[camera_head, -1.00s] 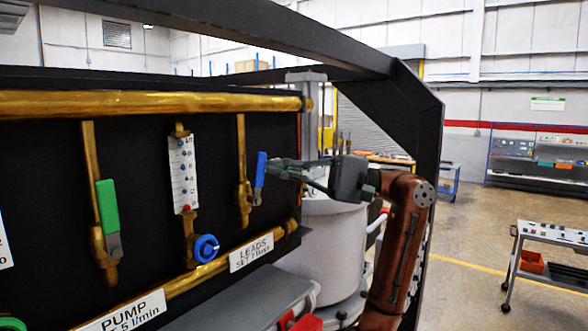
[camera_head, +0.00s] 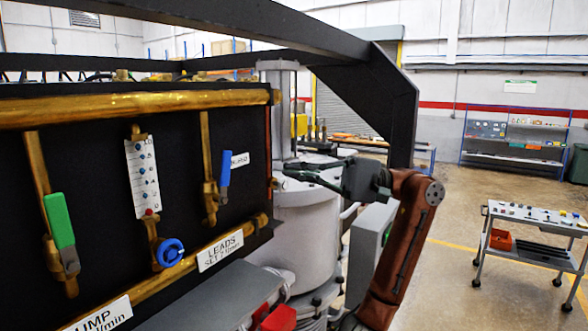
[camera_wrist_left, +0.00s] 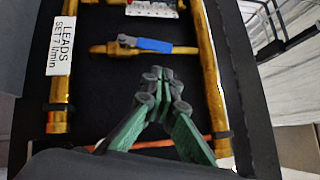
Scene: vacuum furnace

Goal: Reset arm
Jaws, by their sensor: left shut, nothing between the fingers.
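My left gripper (camera_head: 287,172) is shut and empty at the right end of the black panel. Its brown arm rises from the lower right. The blue handle (camera_head: 225,168) of the LEADS valve is left of the fingertips, with a visible gap. In the left wrist view the closed green-grey fingers (camera_wrist_left: 158,75) point toward the same blue handle (camera_wrist_left: 153,45) without gripping it. The handle stands roughly upright in the head view, along its brass pipe. My right gripper is out of view.
The black frame post (camera_head: 402,125) stands close behind my arm. A grey cylindrical vessel (camera_head: 305,235) is beyond the gripper. A green handle (camera_head: 59,220) and a flow gauge (camera_head: 143,178) are on the panel. A cart (camera_head: 535,222) stands at right on open floor.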

